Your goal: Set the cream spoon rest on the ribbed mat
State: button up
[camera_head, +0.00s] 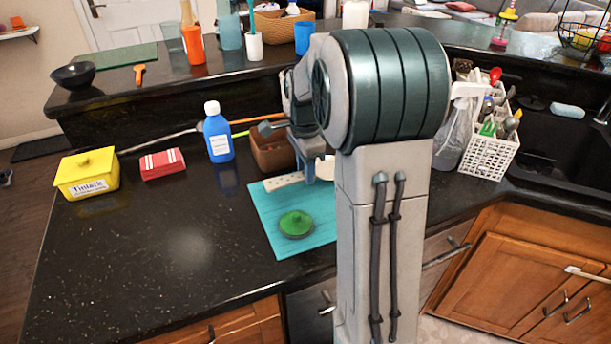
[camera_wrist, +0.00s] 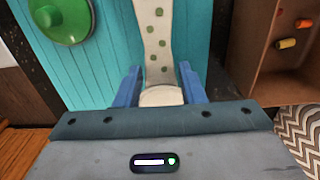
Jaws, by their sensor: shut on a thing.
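The cream spoon rest (camera_wrist: 157,55), dotted with green, lies between the blue fingers of my gripper (camera_wrist: 159,72) in the wrist view. My gripper is shut on its near, rounded end. In the head view the dotted left part of the spoon rest (camera_head: 283,181) shows over the far part of the turquoise ribbed mat (camera_head: 271,218); my arm hides the rest of it. The mat also fills much of the wrist view (camera_wrist: 105,75). I cannot tell whether the spoon rest touches the mat.
A green round lid-like thing (camera_head: 296,223) sits on the mat. A brown box (camera_head: 272,152) stands just behind the mat, with a blue bottle (camera_head: 217,135) left of it. A white cutlery basket (camera_head: 490,150) stands at right. The counter's left front is clear.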

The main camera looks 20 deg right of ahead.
jog(key=shift+f, duration=1.45)
jog(key=o, duration=1.1)
notch_tip(320, 180, up, 12)
jog(key=s+a+f+n+t, duration=0.1)
jog(key=s+a+f+n, duration=0.1)
jog(key=s+a+n, duration=0.3)
jog(key=s+a+f+n+t, duration=0.1)
jog(key=s+a+f+n, duration=0.2)
jog(key=s+n, duration=0.9)
jog(key=s+a, duration=0.2)
jog(key=s, duration=0.2)
jog(key=shift+f+n+t, duration=0.2)
jog(key=shift+n+t, duration=0.2)
